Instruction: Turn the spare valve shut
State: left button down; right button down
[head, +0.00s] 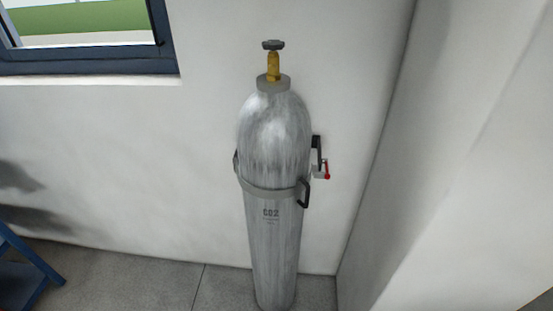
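A tall grey metal gas cylinder (275,140) marked CO2 stands upright against the white wall in the middle of the head view. On its top is a brass valve (273,67) with a dark round handwheel (273,45). Whether the valve is open or shut cannot be told from its look. Neither of my grippers is in view.
A grey strap (268,191) holds the cylinder, with a black bracket and a red-tipped lever (327,175) at its right. A wall corner lies to the right. A window (85,60) is upper left, and a blue frame (30,270) stands lower left.

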aim_at(271, 45)
jog(key=i+u, duration=0.45)
jog(key=i+l+u, duration=0.15)
jog(key=i+u, duration=0.25)
jog(key=i, duration=0.25)
